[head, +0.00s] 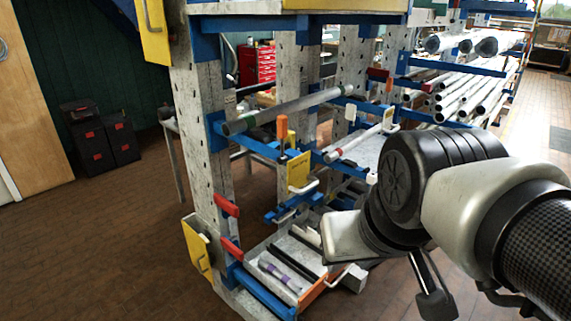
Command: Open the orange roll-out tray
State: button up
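The orange roll-out tray (319,286) is low in the rack; its orange front panel faces lower right. A pale bar handle (338,277) sits on that front. Pale pieces with purple bands and dark bars lie in the space behind the front. How far the tray is rolled out is not clear. My arm comes in from the right, and its pale end, by my gripper (343,238), is above and right of the tray front. The fingers cannot be made out, and no contact with the handle shows.
The rack's perforated posts (205,150) and blue arms surround the tray. A yellow panel (197,250) and red-tipped brackets (228,205) stand at left. A grey pipe (285,110) and a small yellow panel (300,172) are above. Brown floor (110,240) is open at left.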

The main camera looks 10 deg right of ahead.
aim_at(301, 262)
jog(key=i+l, duration=0.25)
jog(key=l, duration=0.15)
jog(key=i+l+u, duration=0.1)
jog(key=i+l, duration=0.45)
jog(key=l, duration=0.25)
jog(key=i+l+u, duration=0.1)
jog(key=i+l, duration=0.15)
jog(key=l, duration=0.2)
